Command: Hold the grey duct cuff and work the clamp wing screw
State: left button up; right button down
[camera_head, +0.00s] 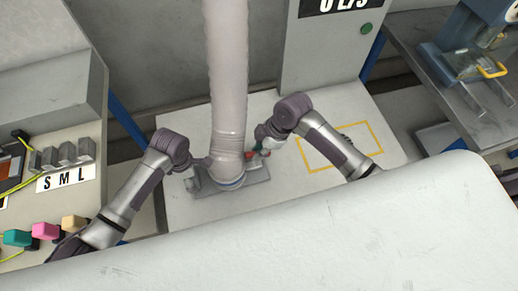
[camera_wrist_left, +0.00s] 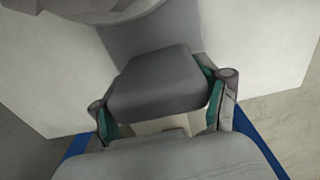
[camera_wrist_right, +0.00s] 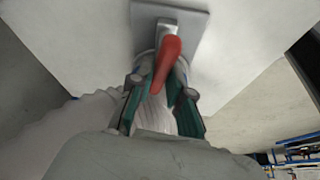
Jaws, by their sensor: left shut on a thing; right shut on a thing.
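A pale duct (camera_head: 228,90) hangs down to a grey base plate (camera_head: 258,190) on the white table, with a ring at its lower end. My left gripper (camera_head: 203,163) is at the duct's left side. In the left wrist view its teal-padded fingers (camera_wrist_left: 160,100) are shut on a dark grey block (camera_wrist_left: 158,80), seemingly the cuff's grip. My right gripper (camera_head: 260,143) is at the duct's right side, by small red parts (camera_head: 250,155). In the right wrist view its fingers (camera_wrist_right: 162,85) close around a red handle (camera_wrist_right: 167,62), seemingly the wing screw; the contact is partly hidden.
A yellow outlined square (camera_head: 340,147) marks free table to the right. A grey cabinet (camera_head: 325,60) stands behind. At left, a bench holds grey blocks, an S M L label (camera_head: 66,178) and coloured pieces (camera_head: 46,230). A blue machine (camera_head: 470,45) stands at far right.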

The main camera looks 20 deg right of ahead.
jog(key=m+t, duration=0.1)
jog(key=m, duration=0.3)
jog(key=shift+s+h, duration=0.15)
jog(key=shift+h, duration=0.15)
jog(key=m+t, duration=0.1)
jog(key=m, duration=0.1)
jog(key=m+t+h, duration=0.1)
jog(key=m, duration=0.1)
jog(key=shift+a+m, duration=0.15)
jog(key=shift+m, duration=0.25)
jog(key=m+h, duration=0.1)
jog(key=m, duration=0.1)
jog(key=m+h, duration=0.1)
jog(key=m, duration=0.2)
jog(key=shift+s+a+t, duration=0.1)
jog(key=shift+t, duration=0.3)
jog(key=shift+m+h, duration=0.7)
jog(key=shift+m, duration=1.2)
jog(key=c, duration=1.1)
grip_release()
